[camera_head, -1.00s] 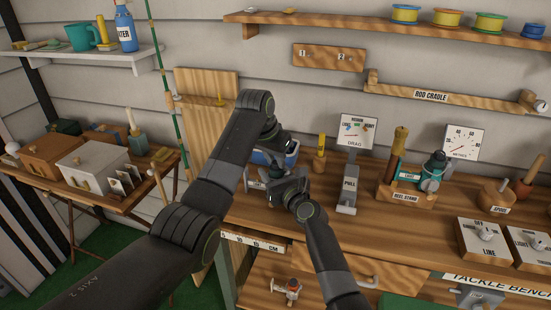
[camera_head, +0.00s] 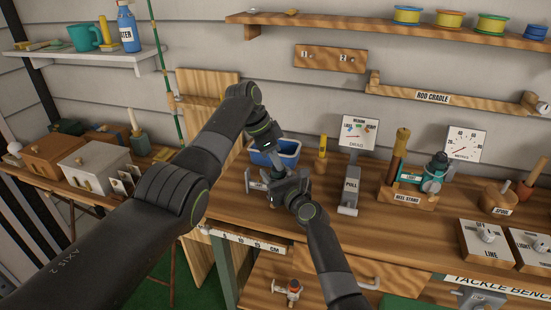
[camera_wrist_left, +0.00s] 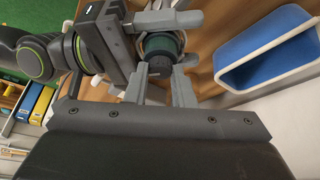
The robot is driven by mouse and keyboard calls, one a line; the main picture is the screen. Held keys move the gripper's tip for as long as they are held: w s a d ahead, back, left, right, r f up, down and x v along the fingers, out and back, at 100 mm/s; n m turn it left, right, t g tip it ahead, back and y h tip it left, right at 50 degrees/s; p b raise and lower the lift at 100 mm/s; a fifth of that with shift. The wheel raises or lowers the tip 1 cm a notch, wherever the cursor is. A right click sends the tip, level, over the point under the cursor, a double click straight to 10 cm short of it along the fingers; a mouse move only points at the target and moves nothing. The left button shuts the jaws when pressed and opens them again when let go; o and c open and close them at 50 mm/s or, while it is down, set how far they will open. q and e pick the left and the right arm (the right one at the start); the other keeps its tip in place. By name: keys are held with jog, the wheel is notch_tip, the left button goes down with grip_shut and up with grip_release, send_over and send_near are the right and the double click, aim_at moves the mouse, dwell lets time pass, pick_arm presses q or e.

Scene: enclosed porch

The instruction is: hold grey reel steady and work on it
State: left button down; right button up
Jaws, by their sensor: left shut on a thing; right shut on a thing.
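The grey reel (camera_wrist_left: 160,45), dark grey with a green band, sits between gripper fingers in the left wrist view. My left gripper (camera_wrist_left: 161,88) has a finger on each side of it and is shut on it. My right gripper (camera_wrist_left: 165,22) comes in from the upper left of that view and is shut at the reel's far side; which part it grips is unclear. In the head view, my left gripper (camera_head: 274,158) reaches down to the bench and my right gripper (camera_head: 287,182) meets it from below. The reel is mostly hidden there by the grippers.
A blue tub (camera_head: 287,153) stands just behind the grippers, also in the left wrist view (camera_wrist_left: 268,55). The PULL block (camera_head: 348,195) and DRAG gauge (camera_head: 358,133) are to the right. The reel stand (camera_head: 407,196) with a teal reel is farther right.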

pick_arm(q)
jog(key=shift+w+a, duration=0.1)
dwell(0.4)
jog(key=c, duration=1.2)
grip_release()
jog(key=v, duration=1.2)
